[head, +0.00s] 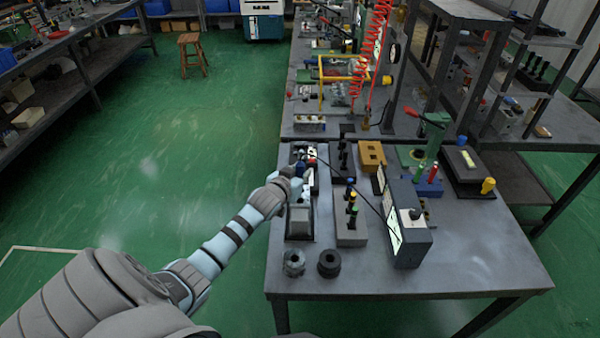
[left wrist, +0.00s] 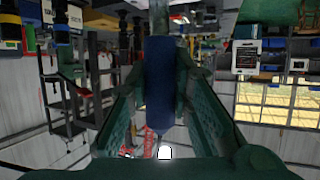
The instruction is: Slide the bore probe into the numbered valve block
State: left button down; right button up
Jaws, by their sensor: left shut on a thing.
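My left gripper (head: 303,172) is over the left edge of the grey workbench (head: 465,265), above a dark tray (head: 291,222). In the left wrist view the left gripper (left wrist: 163,75) is shut on a dark blue cylindrical handle, apparently the bore probe (left wrist: 160,90), held between its two green fingers. The probe's far end is hidden. An ochre block with holes (head: 371,155) stands farther back on the bench. A grey block with several coloured-topped pegs (head: 351,232) stands right of the tray. No number is readable on either block. My right gripper is out of view.
A grey box with a white panel (head: 410,240) stands right of the peg block. Two dark round parts, a knurled one (head: 293,263) and a black one (head: 329,263), sit at the near edge. A blue holder (head: 425,182) is at the right. The front right bench is clear.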

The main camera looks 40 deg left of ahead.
pick_arm(q)
jog(key=shift+f, duration=0.2)
jog(key=c, duration=1.4)
grip_release()
jog(key=shift+c, duration=0.2)
jog(key=shift+r, duration=0.2)
jog(key=shift+r+p, duration=0.4)
jog(key=shift+r, duration=0.2)
jog(key=p+v, duration=0.2)
jog(key=v, duration=1)
jog(key=shift+f, duration=0.2)
